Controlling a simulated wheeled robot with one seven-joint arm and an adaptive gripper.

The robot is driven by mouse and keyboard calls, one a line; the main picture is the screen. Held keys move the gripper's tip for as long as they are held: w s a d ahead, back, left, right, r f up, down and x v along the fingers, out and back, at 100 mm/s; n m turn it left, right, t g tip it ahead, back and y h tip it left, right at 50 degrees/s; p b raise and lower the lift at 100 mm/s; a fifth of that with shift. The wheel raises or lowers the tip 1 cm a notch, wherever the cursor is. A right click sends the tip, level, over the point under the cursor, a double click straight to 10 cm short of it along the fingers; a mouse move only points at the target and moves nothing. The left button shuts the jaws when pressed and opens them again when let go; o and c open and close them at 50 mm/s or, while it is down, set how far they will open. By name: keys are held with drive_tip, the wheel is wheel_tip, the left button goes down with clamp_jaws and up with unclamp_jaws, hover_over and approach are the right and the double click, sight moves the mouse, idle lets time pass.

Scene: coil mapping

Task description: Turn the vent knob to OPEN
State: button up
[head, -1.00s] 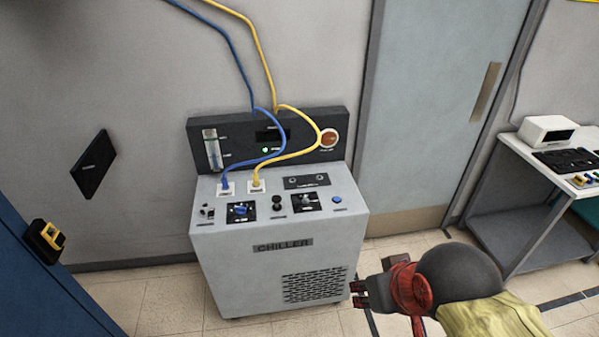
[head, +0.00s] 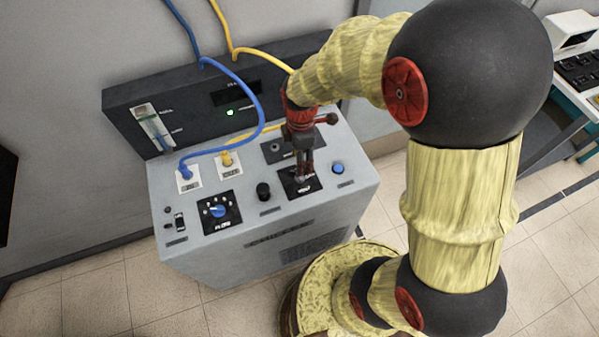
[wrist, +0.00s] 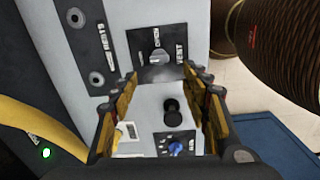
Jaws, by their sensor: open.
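The vent knob (wrist: 159,57) is a small grey knob on a black plate lettered VENT, on the chiller's top. In the wrist view it shows just beyond and between my fingertips. In the head view the vent plate (head: 312,185) is partly covered by my gripper (head: 302,172), which points down over it. My gripper (wrist: 160,76) is open, its two fingers apart with nothing held. I cannot tell whether the fingers touch the knob. The small lettering around the knob and its exact pointing are too blurred to read surely.
On the chiller top (head: 255,222) are a blue flow knob (head: 219,210), a black knob (head: 263,191) and a blue button (head: 338,168). Blue (head: 240,85) and yellow (head: 228,158) hoses plug in behind. A dark panel (head: 120,100) stands at the back.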

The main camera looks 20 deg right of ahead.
drive_tip(key=shift+w+f+n, duration=0.3)
drive_tip(key=shift+f, duration=0.8)
wheel_tip(320, 180, down, 7)
drive_tip(key=shift+f+b, duration=0.1)
drive_tip(key=shift+b, duration=0.9)
drive_tip(key=shift+s, duration=0.1)
drive_tip(key=shift+c, duration=0.8)
drive_tip(key=c, duration=1)
